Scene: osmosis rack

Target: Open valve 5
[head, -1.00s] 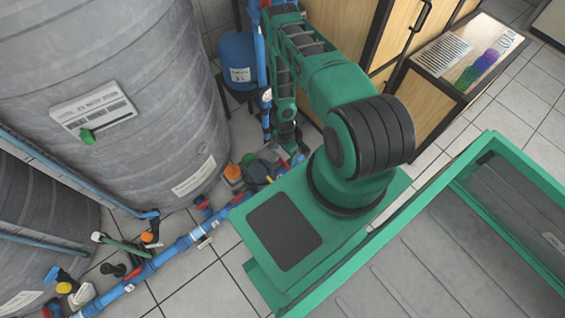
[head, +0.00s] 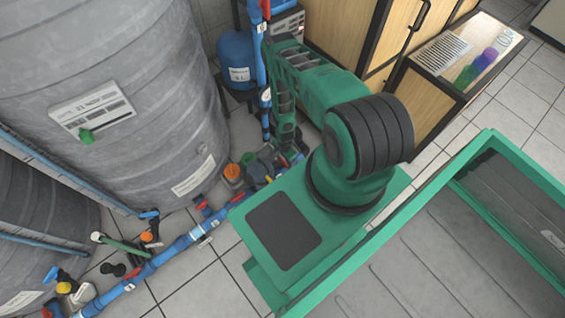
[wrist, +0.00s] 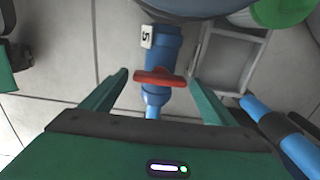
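Valve 5 shows in the wrist view as a red bar handle (wrist: 160,77) on a blue pipe fitting (wrist: 162,48). A white tag (wrist: 148,37) marked 5 sits on the fitting. The handle lies roughly crosswise to the pipe. My gripper (wrist: 158,80) is open, with one green finger on each side of the handle and a visible gap to both ends. I cannot tell how far the fingertips are above it. In the head view my arm reaches down toward the pipes, and I cannot clearly make out valve 5 there.
In the wrist view a grey square frame (wrist: 228,57) is right of the valve, and a blue pipe with a black fitting (wrist: 278,130) is at lower right. The head view shows a large grey tank (head: 130,90), a small blue tank (head: 238,62) and a wooden cabinet (head: 345,35).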

